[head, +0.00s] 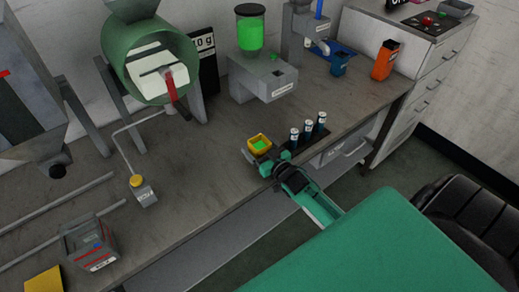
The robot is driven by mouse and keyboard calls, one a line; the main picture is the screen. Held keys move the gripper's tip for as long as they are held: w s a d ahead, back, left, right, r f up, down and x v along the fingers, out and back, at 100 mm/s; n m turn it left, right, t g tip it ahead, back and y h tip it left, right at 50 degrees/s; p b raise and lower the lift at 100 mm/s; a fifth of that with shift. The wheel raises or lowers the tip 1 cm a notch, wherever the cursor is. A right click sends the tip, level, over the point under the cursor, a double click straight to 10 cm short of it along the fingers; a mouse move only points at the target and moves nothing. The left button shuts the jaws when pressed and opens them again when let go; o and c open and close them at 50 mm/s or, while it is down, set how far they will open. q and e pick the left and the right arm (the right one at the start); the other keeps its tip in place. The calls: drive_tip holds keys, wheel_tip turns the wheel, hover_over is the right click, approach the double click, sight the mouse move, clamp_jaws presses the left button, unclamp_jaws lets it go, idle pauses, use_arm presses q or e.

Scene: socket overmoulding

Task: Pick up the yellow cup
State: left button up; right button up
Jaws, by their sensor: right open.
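My right gripper (259,161) is at the cup's near side, at the end of my green arm from the lower right. Its jaws are open. Part of the cup's near side is hidden by the gripper, and I cannot tell whether they touch. My left gripper is not in view.
Several dark cylinders with light tops (308,129) stand just right of the gripper. A grey dispenser (266,84) with a green hopper is behind. A small box with a yellow button (145,195) is left. The bench between is clear.

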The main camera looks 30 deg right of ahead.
drive_tip(key=c, duration=1.1)
